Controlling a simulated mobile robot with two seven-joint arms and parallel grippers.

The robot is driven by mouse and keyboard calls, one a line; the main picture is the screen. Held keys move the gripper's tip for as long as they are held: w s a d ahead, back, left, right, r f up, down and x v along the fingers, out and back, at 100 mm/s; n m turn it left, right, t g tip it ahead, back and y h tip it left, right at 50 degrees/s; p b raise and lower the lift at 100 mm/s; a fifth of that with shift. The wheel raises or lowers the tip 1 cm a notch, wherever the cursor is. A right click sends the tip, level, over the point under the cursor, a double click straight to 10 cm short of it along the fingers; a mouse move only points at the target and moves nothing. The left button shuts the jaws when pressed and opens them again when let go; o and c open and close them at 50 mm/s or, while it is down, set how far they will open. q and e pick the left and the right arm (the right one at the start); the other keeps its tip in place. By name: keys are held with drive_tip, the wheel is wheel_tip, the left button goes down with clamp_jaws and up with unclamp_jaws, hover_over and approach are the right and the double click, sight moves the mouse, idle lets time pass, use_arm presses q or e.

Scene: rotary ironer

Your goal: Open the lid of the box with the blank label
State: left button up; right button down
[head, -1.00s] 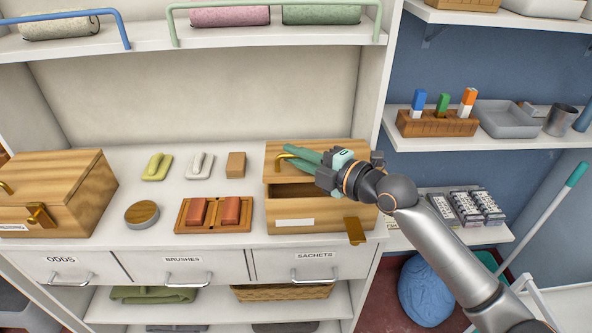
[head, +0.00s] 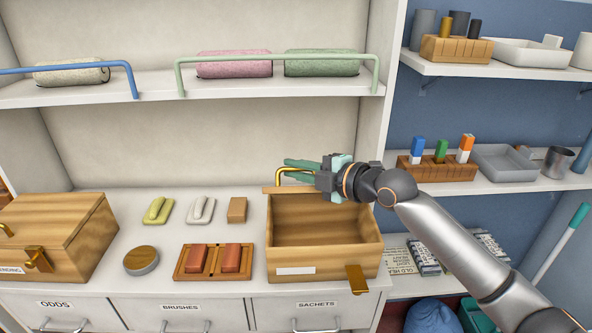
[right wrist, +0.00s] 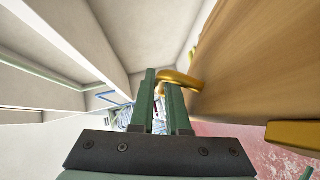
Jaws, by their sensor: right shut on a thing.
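The wooden box with the blank white label (head: 295,271) stands on the counter, right of centre in the head view. Its lid (head: 274,190) is raised and shows nearly edge-on, so I see into the box, which looks empty. A brass latch (head: 356,279) sticks out low at the front right. My right gripper (head: 300,170) is shut on the lid's brass handle (head: 281,172) above the box. In the right wrist view, the handle (right wrist: 182,80) meets the green fingers, with the wooden lid (right wrist: 255,60) beside them. My left gripper is not in view.
Another wooden box (head: 60,235), with a partly readable label and shut lid, stands at left. A shelf (head: 230,85) with rolled towels hangs above.

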drive_tip(key=c, duration=1.2)
unclamp_jaws()
drive_tip(key=shift+b+v, duration=1.15)
drive_tip(key=shift+v, duration=5.15)
drive_tip(key=shift+f, duration=0.15)
